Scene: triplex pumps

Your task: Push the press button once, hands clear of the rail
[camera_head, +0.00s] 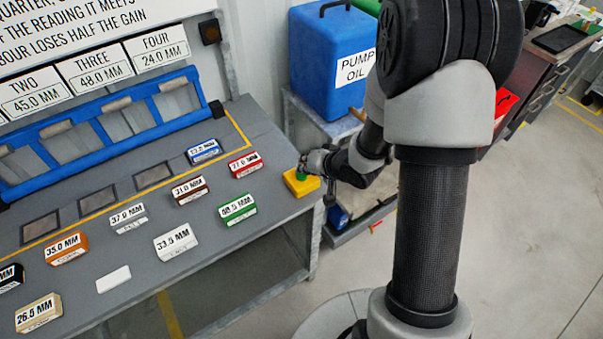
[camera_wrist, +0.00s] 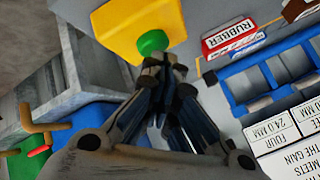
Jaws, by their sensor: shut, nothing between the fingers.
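The press button is a green cap (camera_head: 302,176) on a yellow box (camera_head: 299,187) at the right end of the grey bench. In the wrist view the green cap (camera_wrist: 153,42) sits just beyond my fingertips on the yellow box (camera_wrist: 125,22). My gripper (camera_head: 303,164) is shut and empty, with its tips at the cap. My gripper's fingers (camera_wrist: 165,66) partly cover the cap's near edge. I cannot tell whether they touch it or whether it is pressed down. The blue slotted rail (camera_head: 99,131) stands along the back of the bench, apart from my gripper.
Several labelled blocks lie on the bench, including a red one (camera_head: 245,163) and a green one (camera_head: 238,208) left of the button. A blue pump oil container (camera_head: 325,85) stands on a side stand behind the button. Open floor (camera_head: 535,230) lies to the right.

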